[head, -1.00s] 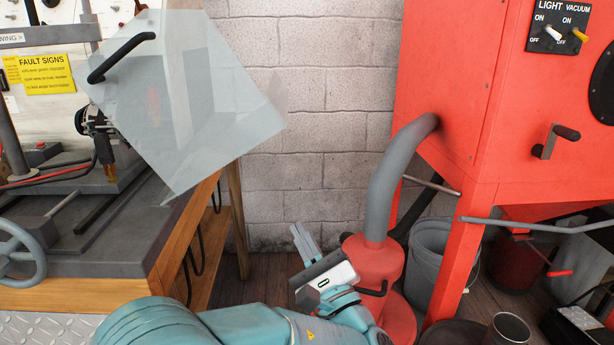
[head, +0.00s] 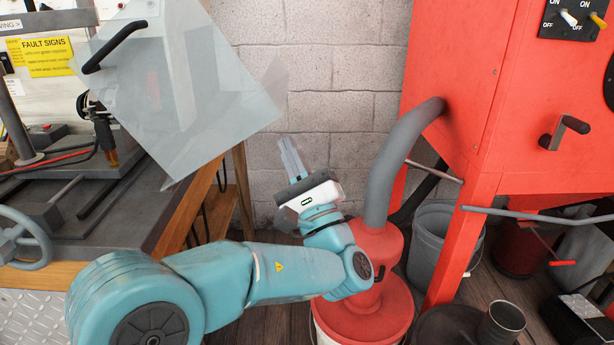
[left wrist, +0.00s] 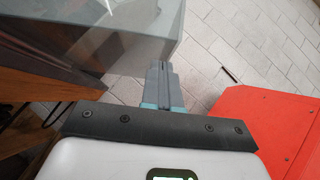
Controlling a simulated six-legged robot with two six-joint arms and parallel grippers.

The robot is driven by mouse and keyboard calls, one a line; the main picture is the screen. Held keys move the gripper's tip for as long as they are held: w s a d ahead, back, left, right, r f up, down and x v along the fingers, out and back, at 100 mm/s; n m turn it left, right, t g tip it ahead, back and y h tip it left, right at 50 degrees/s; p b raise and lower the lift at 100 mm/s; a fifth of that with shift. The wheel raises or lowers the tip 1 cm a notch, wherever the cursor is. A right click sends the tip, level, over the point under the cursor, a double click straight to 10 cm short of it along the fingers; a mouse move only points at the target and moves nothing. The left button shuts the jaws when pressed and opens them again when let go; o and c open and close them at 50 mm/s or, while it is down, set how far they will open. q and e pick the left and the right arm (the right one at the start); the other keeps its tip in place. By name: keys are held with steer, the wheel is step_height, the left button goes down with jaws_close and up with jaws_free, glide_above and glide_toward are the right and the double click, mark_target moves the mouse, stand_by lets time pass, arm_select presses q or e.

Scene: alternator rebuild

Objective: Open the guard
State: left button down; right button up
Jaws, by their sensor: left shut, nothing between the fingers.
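The guard (head: 195,95) is a clear, tilted panel with a black bar handle (head: 114,46) near its upper left, in the head view. It hangs over the right end of the bench. Its clear panel also shows at the upper left of the left wrist view (left wrist: 110,40). My left gripper (head: 289,155) is shut and empty, pointing up in front of the brick wall. It is to the right of the guard's lower edge and apart from the handle. Its shut fingers also show in the left wrist view (left wrist: 161,85). My right gripper is not in view.
A red cabinet (head: 470,120) with a grey hose (head: 395,160) leading to a red vacuum (head: 375,300) stands at the right. A grey bucket (head: 430,240) is beside it. The wooden-edged bench (head: 185,215) and a handwheel (head: 22,240) are at the left.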

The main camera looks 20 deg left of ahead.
mark_target(267, 114)
arm_select(q)
steer(key=shift+s+a+r, duration=0.1)
steer(key=shift+a+r, duration=0.2)
steer(key=shift+r, duration=0.3)
steer(key=shift+s+a+r, duration=0.1)
steer(key=shift+a+r, duration=0.2)
steer(key=shift+r, duration=0.25)
steer(key=shift+s+a+r+n+g+y+p, duration=0.15)
steer(key=shift+a+r+n+g+y+p, duration=0.2)
steer(key=shift+r+n, duration=0.3)
steer(key=shift+s+a+r+n+g+y+p, duration=0.1)
steer(key=shift+a+r+n+g, duration=0.3)
steer(key=shift+r, duration=0.4)
steer(key=shift+d+f, duration=0.1)
